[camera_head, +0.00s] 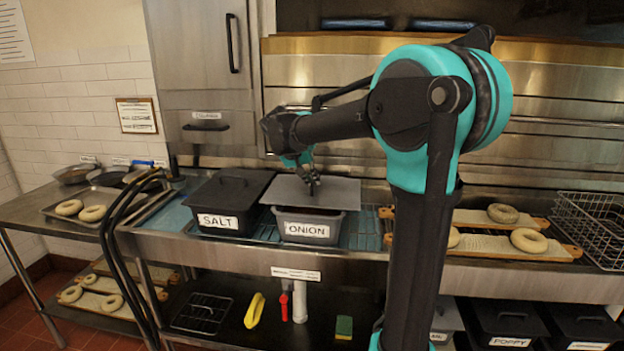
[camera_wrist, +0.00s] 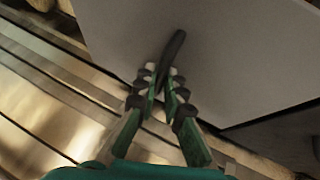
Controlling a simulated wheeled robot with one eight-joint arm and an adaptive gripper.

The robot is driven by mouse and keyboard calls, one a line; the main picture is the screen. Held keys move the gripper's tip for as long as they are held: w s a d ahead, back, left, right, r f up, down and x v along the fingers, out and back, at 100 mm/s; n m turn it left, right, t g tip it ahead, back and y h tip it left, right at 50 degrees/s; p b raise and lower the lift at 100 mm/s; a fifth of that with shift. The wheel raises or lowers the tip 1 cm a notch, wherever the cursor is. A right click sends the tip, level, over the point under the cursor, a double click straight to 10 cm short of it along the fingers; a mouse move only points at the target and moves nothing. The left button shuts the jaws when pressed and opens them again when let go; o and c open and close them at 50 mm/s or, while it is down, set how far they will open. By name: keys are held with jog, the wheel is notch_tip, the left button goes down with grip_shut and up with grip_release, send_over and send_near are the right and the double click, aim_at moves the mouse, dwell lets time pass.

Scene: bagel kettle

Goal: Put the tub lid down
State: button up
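The grey tub lid (camera_head: 340,194) is a flat plate over the ONION tub (camera_head: 308,228). It looks slightly skewed to the tub and covers most of its opening. I cannot tell whether it rests on the rim or hangs just above it. My gripper (camera_head: 312,183) is over the lid's middle, coming down from above. In the wrist view, my gripper's fingers (camera_wrist: 165,82) close in on both sides of the lid's dark bar handle (camera_wrist: 175,45). The pale lid (camera_wrist: 235,60) fills much of that view. The tub's contents are hidden.
A lidded SALT tub (camera_head: 228,205) stands close on the left. Boards with bagels (camera_head: 505,245) lie to the right, with a wire basket (camera_head: 592,228) beyond. A tray with bagels (camera_head: 80,212) is at far left. Steel oven fronts rise behind the counter.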

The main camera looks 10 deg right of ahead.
jog(key=o, duration=0.4)
jog(key=shift+o, duration=0.2)
jog(key=shift+r, duration=0.15)
jog(key=v, duration=1.2)
jog(key=shift+s, duration=0.1)
